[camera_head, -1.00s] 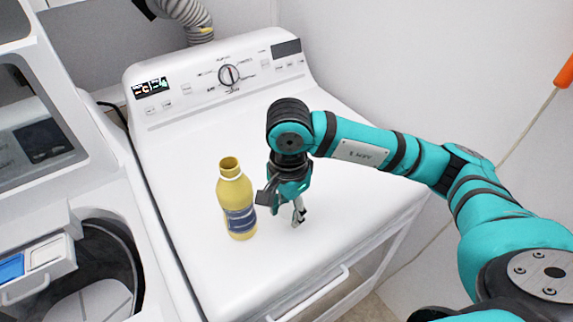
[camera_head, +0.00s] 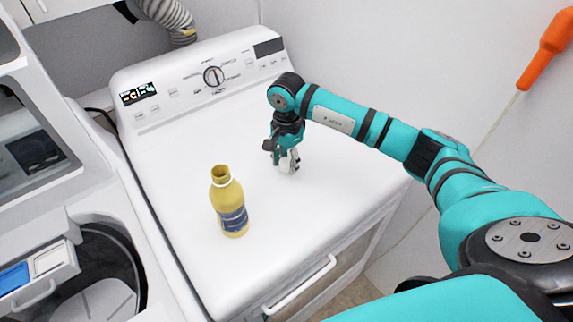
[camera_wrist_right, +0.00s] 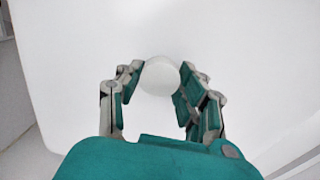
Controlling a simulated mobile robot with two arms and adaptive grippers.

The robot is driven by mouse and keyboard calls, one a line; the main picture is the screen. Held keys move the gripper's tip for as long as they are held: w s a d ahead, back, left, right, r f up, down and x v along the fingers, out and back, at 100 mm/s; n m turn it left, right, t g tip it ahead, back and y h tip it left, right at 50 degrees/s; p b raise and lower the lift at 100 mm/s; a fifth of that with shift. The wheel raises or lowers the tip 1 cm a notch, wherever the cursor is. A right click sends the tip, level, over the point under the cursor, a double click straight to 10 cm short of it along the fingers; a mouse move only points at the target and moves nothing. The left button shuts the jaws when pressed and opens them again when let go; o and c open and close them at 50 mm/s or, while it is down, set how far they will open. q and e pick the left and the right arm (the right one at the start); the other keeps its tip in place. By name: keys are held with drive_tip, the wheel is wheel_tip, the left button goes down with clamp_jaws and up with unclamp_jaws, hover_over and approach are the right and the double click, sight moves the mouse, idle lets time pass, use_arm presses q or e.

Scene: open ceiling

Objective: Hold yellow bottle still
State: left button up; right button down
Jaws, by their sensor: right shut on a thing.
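The yellow bottle (camera_head: 229,198) stands upright on the white dryer top, with a dark blue label and an open mouth. Nothing touches it. My right gripper (camera_head: 289,163) is behind and to the right of the bottle, apart from it, pointing down. In the right wrist view its fingers (camera_wrist_right: 158,88) are closed around a small round white piece (camera_wrist_right: 160,75) that looks like a cap. The bottle does not show in the right wrist view. My left gripper is not in view.
The white dryer (camera_head: 165,185) has a control panel with a knob (camera_head: 213,76) at its back. A washer with an open drum (camera_head: 100,262) stands at the left. A wall is at the right, with an orange handle (camera_head: 545,50). The dryer top around the bottle is clear.

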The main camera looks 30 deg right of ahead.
sight(287, 177)
wheel_tip(287, 177, down, 2)
drive_tip(key=shift+s+f+p, duration=0.1)
drive_tip(key=shift+p, duration=0.65)
drive_tip(key=shift+f, duration=0.3)
drive_tip(key=shift+f, duration=0.15)
drive_tip(key=shift+s+a+f+b, duration=0.1)
drive_tip(key=shift+f+b, duration=0.3)
drive_tip(key=shift+b, duration=0.35)
drive_tip(key=c, duration=1)
unclamp_jaws()
drive_tip(key=shift+s, duration=0.15)
drive_tip(key=shift+o, duration=0.8)
drive_tip(key=shift+f, duration=0.2)
drive_tip(key=shift+r, duration=0.1)
